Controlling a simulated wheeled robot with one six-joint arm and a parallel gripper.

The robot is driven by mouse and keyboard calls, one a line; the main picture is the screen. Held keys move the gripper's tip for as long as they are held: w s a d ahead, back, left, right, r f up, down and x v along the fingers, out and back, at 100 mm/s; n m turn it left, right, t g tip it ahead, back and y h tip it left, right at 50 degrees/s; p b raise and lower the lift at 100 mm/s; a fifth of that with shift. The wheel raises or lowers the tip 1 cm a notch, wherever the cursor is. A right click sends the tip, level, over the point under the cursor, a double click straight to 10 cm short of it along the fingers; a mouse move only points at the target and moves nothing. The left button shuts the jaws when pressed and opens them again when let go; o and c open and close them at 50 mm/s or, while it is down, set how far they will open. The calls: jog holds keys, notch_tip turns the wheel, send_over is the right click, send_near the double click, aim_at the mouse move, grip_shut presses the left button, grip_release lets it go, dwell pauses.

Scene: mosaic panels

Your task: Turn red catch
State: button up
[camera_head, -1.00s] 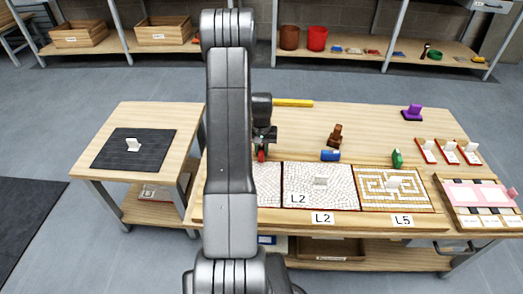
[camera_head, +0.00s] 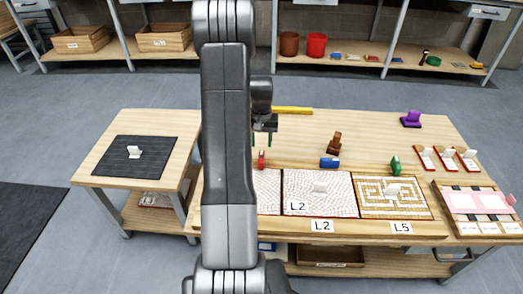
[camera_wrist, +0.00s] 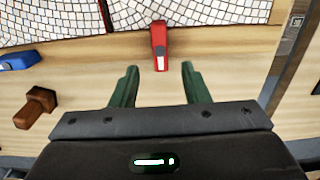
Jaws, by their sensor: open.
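The red catch (camera_head: 262,159) stands at the back edge of the mosaic panel frame, just right of my arm in the head view. In the wrist view the red catch (camera_wrist: 159,45) is at top centre, its long side pointing down the picture, with a pale patch at its lower end. My gripper (camera_wrist: 159,82) is open and empty, its two green fingers spread on either side of the line of the catch and slightly short of it. In the head view my gripper (camera_head: 265,138) hangs behind the catch, partly hidden by my arm.
A blue catch (camera_head: 329,163) and a green catch (camera_head: 395,165) sit along the same edge. A brown piece (camera_head: 335,143) stands behind the blue one. A yellow bar (camera_head: 292,110) lies at the back. White mosaic panels (camera_head: 340,203) fill the front.

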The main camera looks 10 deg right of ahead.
aim_at(261, 156)
notch_tip(261, 156, up, 5)
jog(key=shift+f, duration=0.1)
dwell(0.4)
notch_tip(261, 156, down, 14)
jog(key=shift+r+b, duration=0.1)
jog(key=shift+b, duration=0.7)
jog(key=shift+r+m, duration=0.1)
jog(key=shift+m, duration=0.4)
jog(key=shift+n, duration=0.3)
